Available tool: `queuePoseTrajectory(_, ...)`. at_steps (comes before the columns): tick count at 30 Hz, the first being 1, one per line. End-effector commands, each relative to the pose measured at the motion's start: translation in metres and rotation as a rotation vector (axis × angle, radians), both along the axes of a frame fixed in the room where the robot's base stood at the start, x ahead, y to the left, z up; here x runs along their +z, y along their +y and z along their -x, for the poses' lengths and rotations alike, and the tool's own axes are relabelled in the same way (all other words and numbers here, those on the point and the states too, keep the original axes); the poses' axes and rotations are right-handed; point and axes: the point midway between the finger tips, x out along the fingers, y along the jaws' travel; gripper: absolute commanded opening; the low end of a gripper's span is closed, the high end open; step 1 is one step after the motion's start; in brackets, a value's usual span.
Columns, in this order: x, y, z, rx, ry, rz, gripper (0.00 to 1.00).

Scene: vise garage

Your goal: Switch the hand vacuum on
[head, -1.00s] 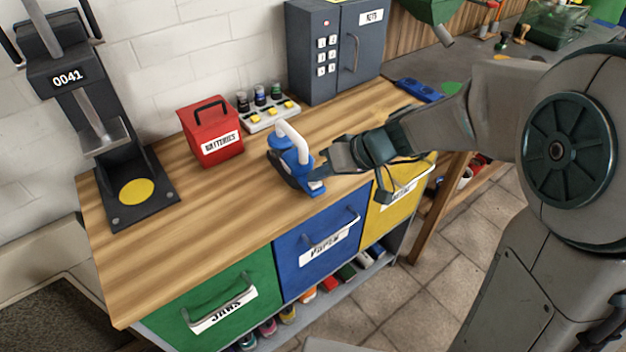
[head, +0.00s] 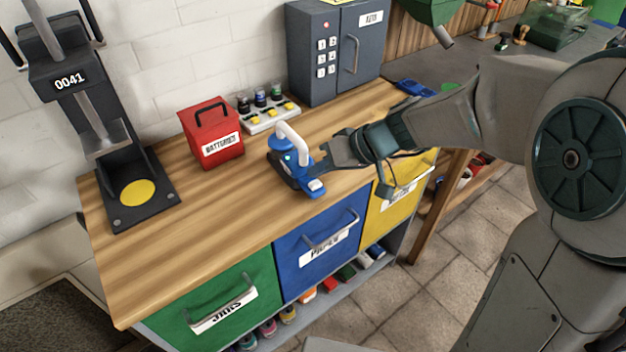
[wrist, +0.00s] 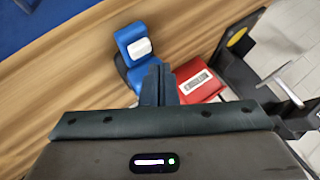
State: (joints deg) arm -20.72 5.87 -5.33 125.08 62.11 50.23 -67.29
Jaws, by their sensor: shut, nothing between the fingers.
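The hand vacuum (head: 284,145) is blue and dark with a white loop handle, and stands on the wooden bench top. A small bright spot shows on its blue body in the head view. In the wrist view its blue and white parts (wrist: 128,36) lie just beyond my fingertips, and my fingers hide some of it. My gripper (head: 322,165) is beside the vacuum on its right, close to it. I cannot tell whether they touch. In the wrist view my gripper (wrist: 158,68) has its fingers together with nothing between them.
A red batteries box (head: 218,147) and a tray of small bottles (head: 268,118) stand behind the vacuum. A grey keys cabinet (head: 335,60) is at the back. A black press marked 0041 (head: 140,205) stands at the left. The bench front left is clear.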

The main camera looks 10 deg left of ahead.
Motion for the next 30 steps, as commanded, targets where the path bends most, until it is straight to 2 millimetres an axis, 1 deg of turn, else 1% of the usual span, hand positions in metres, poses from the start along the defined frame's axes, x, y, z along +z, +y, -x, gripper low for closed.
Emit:
queuePoseTrajectory(16,0.054,0.0,0.0,0.0,-0.002,-0.001,0.0)
queuePoseTrajectory(21,0.06,0.0,0.0,0.001,-0.001,0.0,0.0)
queuePoseTrajectory(30,0.059,0.0,0.0,0.0,0.0,0.0,0.0)
